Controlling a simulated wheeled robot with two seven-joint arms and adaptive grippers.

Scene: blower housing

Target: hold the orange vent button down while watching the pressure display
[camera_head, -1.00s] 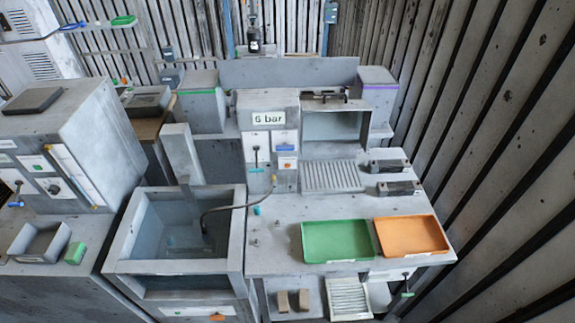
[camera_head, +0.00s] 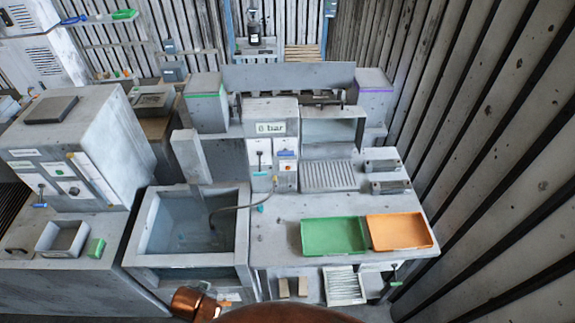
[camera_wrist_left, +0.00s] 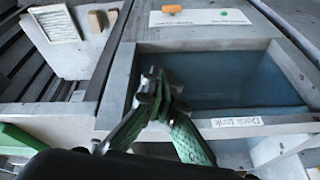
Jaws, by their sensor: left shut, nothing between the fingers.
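The pressure display (camera_head: 270,128) sits on top of the grey cabinet in the head view and appears to read 0 bar. A small orange button (camera_head: 286,167) is on the white panel below it. Another small orange piece (camera_wrist_left: 172,9) is on the tank's front panel in the left wrist view, beside a green one. I cannot tell from the labels which is the vent button. My left gripper (camera_wrist_left: 160,88) is shut and empty, above the tank and apart from both orange pieces. It is out of the head view. My right gripper is not in view.
The open water tank (camera_head: 243,215) stands left of the cabinet, with a dark hose over its rim. A green tray (camera_head: 333,236) and an orange tray (camera_head: 400,231) lie on the bench at right. A copper-coloured arm part of mine (camera_head: 200,305) covers the bottom edge.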

